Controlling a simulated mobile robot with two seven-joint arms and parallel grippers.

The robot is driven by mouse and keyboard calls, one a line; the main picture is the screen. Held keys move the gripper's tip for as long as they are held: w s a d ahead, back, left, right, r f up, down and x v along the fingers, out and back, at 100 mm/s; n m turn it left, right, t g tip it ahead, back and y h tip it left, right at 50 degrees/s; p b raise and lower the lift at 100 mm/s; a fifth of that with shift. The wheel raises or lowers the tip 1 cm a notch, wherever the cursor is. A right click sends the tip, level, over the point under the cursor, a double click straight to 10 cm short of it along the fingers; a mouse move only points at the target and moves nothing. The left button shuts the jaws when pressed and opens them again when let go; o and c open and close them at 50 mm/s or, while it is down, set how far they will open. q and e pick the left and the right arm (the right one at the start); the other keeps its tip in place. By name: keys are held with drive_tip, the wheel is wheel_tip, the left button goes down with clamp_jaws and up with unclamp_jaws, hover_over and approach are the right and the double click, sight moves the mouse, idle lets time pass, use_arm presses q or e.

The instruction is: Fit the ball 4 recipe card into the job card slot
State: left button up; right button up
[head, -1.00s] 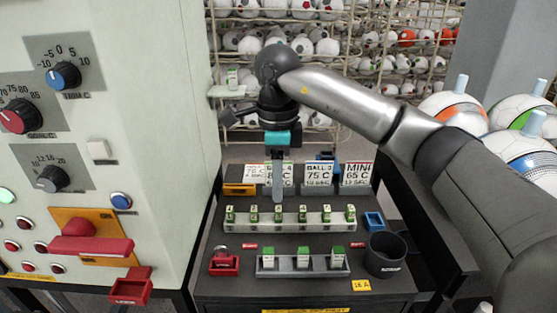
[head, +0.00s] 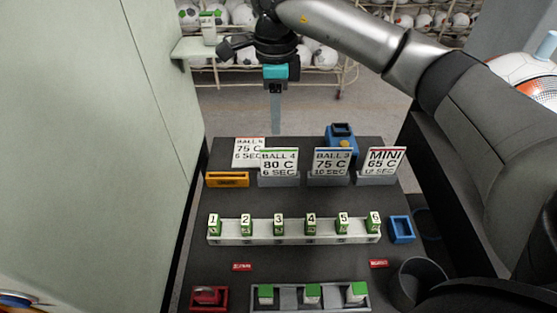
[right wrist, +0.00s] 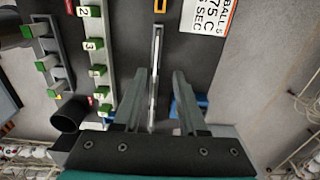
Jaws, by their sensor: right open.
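The ball 4 recipe card (head: 279,161) reads 80 C, 6 SEC and stands upright in a grey holder (head: 278,181). An orange holder with a dark slot (head: 228,180), apparently the job card slot, sits just left of it with no card visibly in it. My right gripper (head: 276,130) points down above and behind the ball 4 card. In the right wrist view my gripper (right wrist: 163,72) is open and empty, and a thin card edge (right wrist: 155,75) shows between its fingers, apparently lower down. My left gripper is not in view.
The ball 5 card (head: 248,150) lies behind the orange holder. Ball 3 (head: 332,160) and Mini (head: 385,160) cards stand to the right. A white rack (head: 262,238) of numbered blocks, a blue tray (head: 401,229) and a dark cup (head: 416,280) are nearer. The pale machine wall (head: 90,140) bounds the left.

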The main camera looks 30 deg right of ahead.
hover_over(279, 159)
drive_tip(key=w, duration=0.1)
wheel_tip(279, 159, down, 7)
drive_tip(key=f, duration=0.2)
drive_tip(key=s+f, duration=0.1)
drive_tip(key=shift+f, duration=0.35)
drive_tip(key=shift+w+f, duration=0.1)
drive_tip(key=shift+f, duration=0.5)
drive_tip(key=shift+c, duration=0.3)
clamp_jaws()
